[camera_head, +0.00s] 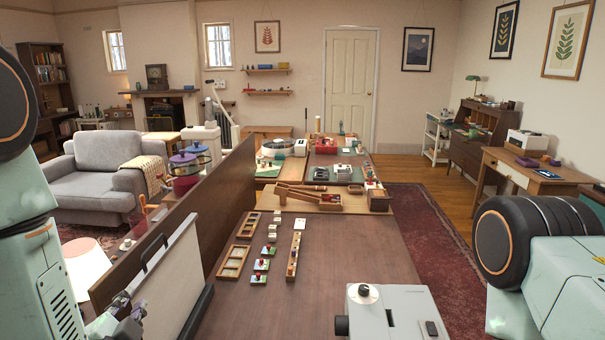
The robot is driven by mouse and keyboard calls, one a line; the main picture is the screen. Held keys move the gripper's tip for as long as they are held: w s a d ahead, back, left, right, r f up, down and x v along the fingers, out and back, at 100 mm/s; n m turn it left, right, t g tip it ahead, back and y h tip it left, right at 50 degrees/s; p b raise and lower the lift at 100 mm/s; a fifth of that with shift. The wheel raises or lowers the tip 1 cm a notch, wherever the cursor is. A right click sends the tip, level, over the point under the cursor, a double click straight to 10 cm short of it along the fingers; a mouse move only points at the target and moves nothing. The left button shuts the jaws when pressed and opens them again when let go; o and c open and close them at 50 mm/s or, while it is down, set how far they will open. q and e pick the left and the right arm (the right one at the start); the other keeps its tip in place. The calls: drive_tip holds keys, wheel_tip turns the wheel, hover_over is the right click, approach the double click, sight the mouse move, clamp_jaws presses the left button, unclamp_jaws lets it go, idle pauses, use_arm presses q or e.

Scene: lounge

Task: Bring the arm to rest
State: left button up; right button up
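My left arm comes in from the left edge. My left gripper (122,318) is low at the bottom left, partly cut off by the frame. It is beside a white panel with a dark frame (172,285), and I cannot tell whether they touch. Its fingers are too small and overlapped to show whether they are open or shut. My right arm shows as a pale green link with a dark round joint at the right edge. Its gripper is out of view.
A long brown table (330,265) holds wooden trays (233,262), small coloured pieces and a grey-white machine (393,312) at the near edge. A wooden divider (195,210) runs along its left. A red rug (432,240) lies right of the table.

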use_arm(q)
drive_tip(key=s+d+f+n+g+h+b, duration=0.1)
drive_tip(key=s+d+f+n+g+b, duration=0.2)
drive_tip(key=f, duration=0.5)
drive_tip(key=s+d+f+n+g+h+b, duration=0.1)
drive_tip(key=s+f+n+g+h, duration=0.2)
drive_tip(key=f, duration=0.6)
drive_tip(key=s+d+f+n+g+b, duration=0.2)
drive_tip(key=s+f+g+b, duration=0.7)
drive_tip(key=s+f, duration=1.5)
drive_tip(key=f+n+b, duration=0.1)
drive_tip(key=b, duration=0.1)
drive_tip(key=shift+f+b, duration=0.15)
drive_tip(key=shift+b, duration=0.15)
drive_tip(key=shift+s+d, duration=0.1)
drive_tip(key=shift+s, duration=0.05)
